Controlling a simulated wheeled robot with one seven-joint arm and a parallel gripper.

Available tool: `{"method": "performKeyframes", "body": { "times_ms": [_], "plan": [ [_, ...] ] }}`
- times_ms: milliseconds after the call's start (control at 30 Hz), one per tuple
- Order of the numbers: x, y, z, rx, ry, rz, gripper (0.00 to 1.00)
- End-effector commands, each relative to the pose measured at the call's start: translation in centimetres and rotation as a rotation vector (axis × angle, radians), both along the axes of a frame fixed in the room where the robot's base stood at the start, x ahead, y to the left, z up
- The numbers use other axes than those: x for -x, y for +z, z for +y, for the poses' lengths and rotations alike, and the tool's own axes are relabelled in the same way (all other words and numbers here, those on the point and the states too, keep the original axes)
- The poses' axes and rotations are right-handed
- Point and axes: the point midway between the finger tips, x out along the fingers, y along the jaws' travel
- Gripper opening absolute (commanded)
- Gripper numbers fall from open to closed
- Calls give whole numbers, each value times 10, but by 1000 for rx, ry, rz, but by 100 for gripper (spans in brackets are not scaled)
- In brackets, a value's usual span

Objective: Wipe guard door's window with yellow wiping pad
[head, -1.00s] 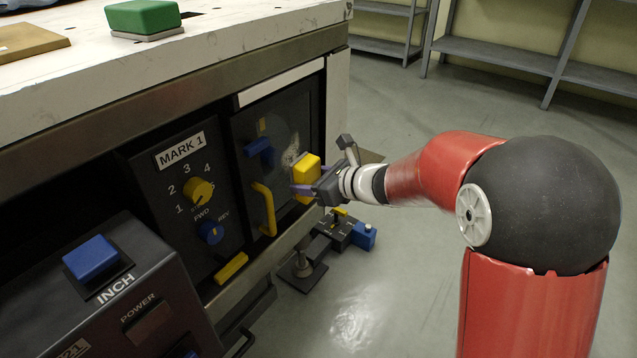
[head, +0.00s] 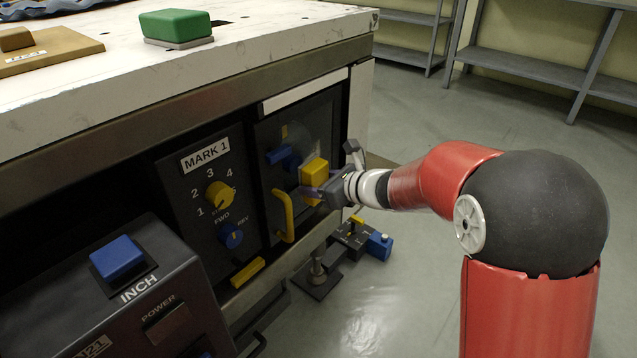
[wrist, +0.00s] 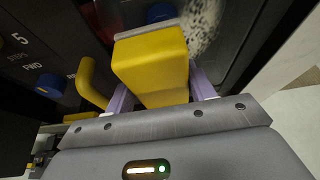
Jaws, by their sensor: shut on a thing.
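The guard door (head: 268,137) is the dark panel under the table's right end, with a yellow handle (head: 285,215) and a dark window (head: 318,128). My gripper (head: 318,188) is shut on the yellow wiping pad (head: 314,170), in front of the window. In the wrist view the pad (wrist: 152,68) sits between the two purple fingers, its pale far face toward the window. A speckled whitish smudge (wrist: 203,22) shows on the window beside the pad. I cannot tell whether the pad touches the glass.
The yellow handle sticks out left of the pad. A MARK 1 panel (head: 205,170) with yellow and blue knobs is further left. A box with a blue INCH button (head: 117,257) stands in front. A green block (head: 176,27) lies on the tabletop.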

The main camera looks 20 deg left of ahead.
Motion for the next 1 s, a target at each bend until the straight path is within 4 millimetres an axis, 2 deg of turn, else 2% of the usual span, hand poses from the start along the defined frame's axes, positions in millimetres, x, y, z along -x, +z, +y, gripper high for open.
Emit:
{"method": "performKeyframes", "body": {
  "times_ms": [1000],
  "plan": [
    [-7, 0, 18, -1, 1, 0, 36]
  ]
}}
